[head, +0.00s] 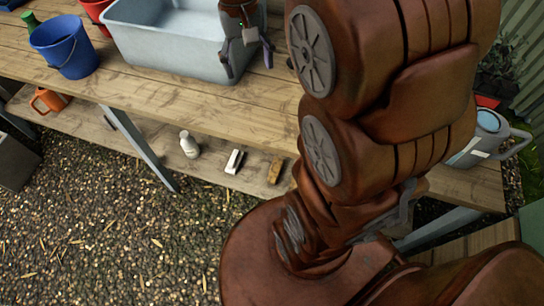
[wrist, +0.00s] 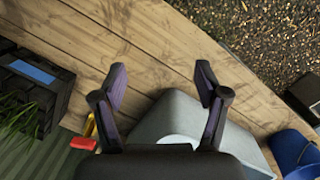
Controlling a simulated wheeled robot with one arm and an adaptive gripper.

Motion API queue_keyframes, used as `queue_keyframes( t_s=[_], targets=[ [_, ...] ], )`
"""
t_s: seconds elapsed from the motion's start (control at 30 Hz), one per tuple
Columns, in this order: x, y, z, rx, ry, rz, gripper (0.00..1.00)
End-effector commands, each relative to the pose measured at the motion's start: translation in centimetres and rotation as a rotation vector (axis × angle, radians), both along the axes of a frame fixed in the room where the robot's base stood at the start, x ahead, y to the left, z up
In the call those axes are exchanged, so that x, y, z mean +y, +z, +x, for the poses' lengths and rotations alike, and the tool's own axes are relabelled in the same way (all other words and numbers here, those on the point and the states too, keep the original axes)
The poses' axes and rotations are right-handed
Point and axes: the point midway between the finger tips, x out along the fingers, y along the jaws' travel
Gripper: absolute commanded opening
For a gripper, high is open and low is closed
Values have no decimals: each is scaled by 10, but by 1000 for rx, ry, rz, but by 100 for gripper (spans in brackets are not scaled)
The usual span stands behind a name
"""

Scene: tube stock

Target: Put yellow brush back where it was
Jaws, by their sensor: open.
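My gripper (head: 247,60) is open and empty above the front rim of the grey tub (head: 165,48) on the bench. In the wrist view its spread fingers (wrist: 161,85) have bare wood and part of the tub (wrist: 175,112) between and below them. A small yellow thing (wrist: 90,126) lies beside the tub in the wrist view, left of the gripper and partly hidden; I cannot tell whether it is the yellow brush. A tan-brown block (head: 275,170) lies on the lower shelf, and I cannot tell if it is a brush.
A blue bucket (head: 64,47) stands left of the tub. A white bottle (head: 189,145) and a white-and-dark block (head: 234,161) are on the lower shelf. A grey watering can (head: 484,138) stands at right. A red thing (wrist: 82,143) lies by the yellow one. The bench front is clear.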

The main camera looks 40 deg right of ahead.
Motion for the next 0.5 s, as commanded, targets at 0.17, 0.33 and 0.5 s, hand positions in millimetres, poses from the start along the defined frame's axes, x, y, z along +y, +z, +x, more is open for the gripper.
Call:
queue_keyframes(
  t_s=[0.17,0.33,0.5],
  targets=[
    [32,-14,-54,10,98,15,74],
    [55,-33,-104,20,192,29,74],
    [70,-53,-150,36,277,41,74]
  ],
)
